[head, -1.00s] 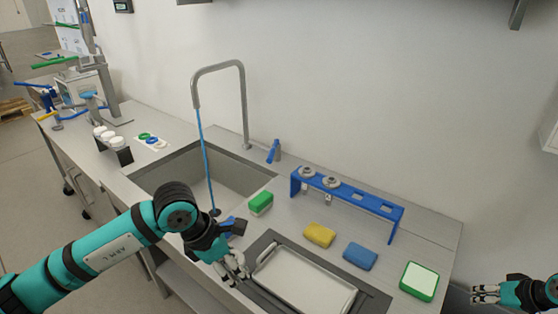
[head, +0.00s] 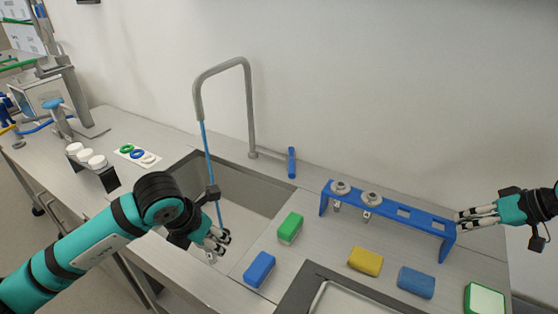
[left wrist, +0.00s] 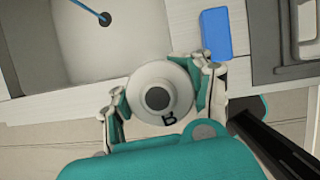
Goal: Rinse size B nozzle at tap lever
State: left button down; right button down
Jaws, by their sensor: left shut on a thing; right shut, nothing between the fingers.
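My left gripper (head: 222,242) is shut on the size B nozzle (left wrist: 160,92), a pale round piece marked B in the left wrist view. It is over the front right part of the sink (head: 262,190), to the right of the blue water stream (head: 212,165). The stream runs from the grey tap (head: 250,100); in the left wrist view it ends near the drain, apart from the nozzle. The blue tap lever (head: 291,162) stands at the back, right of the tap. My right gripper (head: 464,219) is shut and empty by the right end of the blue rack (head: 425,225).
The rack holds two other nozzles (head: 341,188). A green sponge (head: 290,228), blue blocks (head: 260,269), a yellow block (head: 365,261) and a tray (head: 350,300) occupy the right counter. White-topped containers (head: 85,154) and a ring card (head: 138,154) stand left of the sink.

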aim_at(291, 165)
jog(key=i+j, duration=0.15)
jog(key=j, duration=0.2)
jog(key=i+j, duration=0.2)
jog(key=j, duration=0.15)
jog(key=i+j, duration=0.15)
jog(key=j, duration=0.15)
jog(key=i+j, duration=0.15)
jog(key=j, duration=0.2)
